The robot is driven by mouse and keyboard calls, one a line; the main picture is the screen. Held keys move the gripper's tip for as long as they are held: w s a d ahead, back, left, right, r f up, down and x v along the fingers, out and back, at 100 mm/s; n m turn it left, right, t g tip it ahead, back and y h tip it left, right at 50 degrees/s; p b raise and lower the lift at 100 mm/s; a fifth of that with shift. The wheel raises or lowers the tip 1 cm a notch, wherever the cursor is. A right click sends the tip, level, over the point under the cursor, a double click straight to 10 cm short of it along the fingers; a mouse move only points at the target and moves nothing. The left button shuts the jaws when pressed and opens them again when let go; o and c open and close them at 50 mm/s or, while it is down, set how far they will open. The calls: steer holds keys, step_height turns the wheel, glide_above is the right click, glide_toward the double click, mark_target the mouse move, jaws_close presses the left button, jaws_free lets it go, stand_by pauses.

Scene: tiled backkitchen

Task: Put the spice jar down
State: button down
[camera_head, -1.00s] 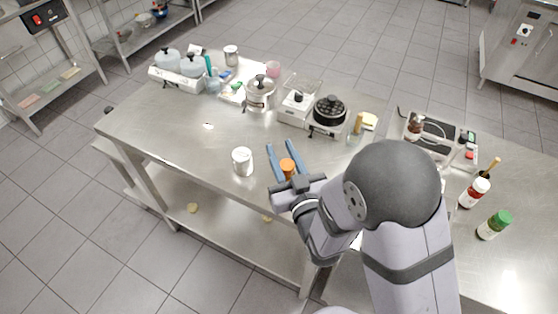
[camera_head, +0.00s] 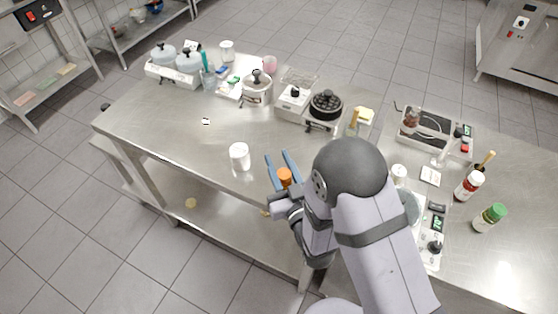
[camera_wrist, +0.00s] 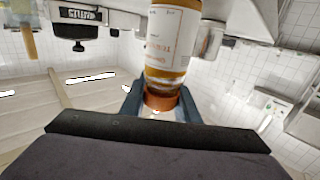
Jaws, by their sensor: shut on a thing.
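The spice jar (camera_head: 284,177) shows as a small orange shape between the two blue fingers of my gripper (camera_head: 282,163) in the head view. In the wrist view it is a jar with a white label (camera_wrist: 172,38) and an orange-brown cap, cap end towards my palm. My gripper (camera_wrist: 160,106) is shut on it near the cap, and the fingers stand on both sides. The gripper is near the front edge of the steel table (camera_head: 150,125). Whether the jar touches the table cannot be told.
A white canister (camera_head: 240,157) stands just left of my gripper. A burner with a black pan (camera_head: 326,105) and a pot (camera_head: 257,88) stand behind. A scale (camera_head: 433,240), a red-labelled bottle (camera_head: 469,186) and a green-capped jar (camera_head: 489,218) are at right. The left table middle is mostly clear.

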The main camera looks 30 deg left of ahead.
mark_target(286, 181)
steer(key=shift+f, duration=0.1)
steer(key=c, duration=1.8)
jaws_free()
steer(key=shift+f, duration=0.1)
steer(key=o, duration=0.4)
steer(key=shift+o, duration=0.2)
steer(key=shift+r, duration=0.25)
steer(key=shift+s+d+f+b, duration=0.15)
steer(key=shift+s+d+b, duration=0.25)
steer(key=shift+d, duration=0.05)
steer(key=b+v, duration=0.1)
steer(key=v, duration=0.3)
steer(key=shift+f+b, duration=0.1)
steer(key=shift+b, duration=0.3)
step_height(286, 181, up, 5)
steer(key=p, duration=0.4)
steer(key=shift+r+p, duration=1.05)
steer(key=shift+r, duration=0.2)
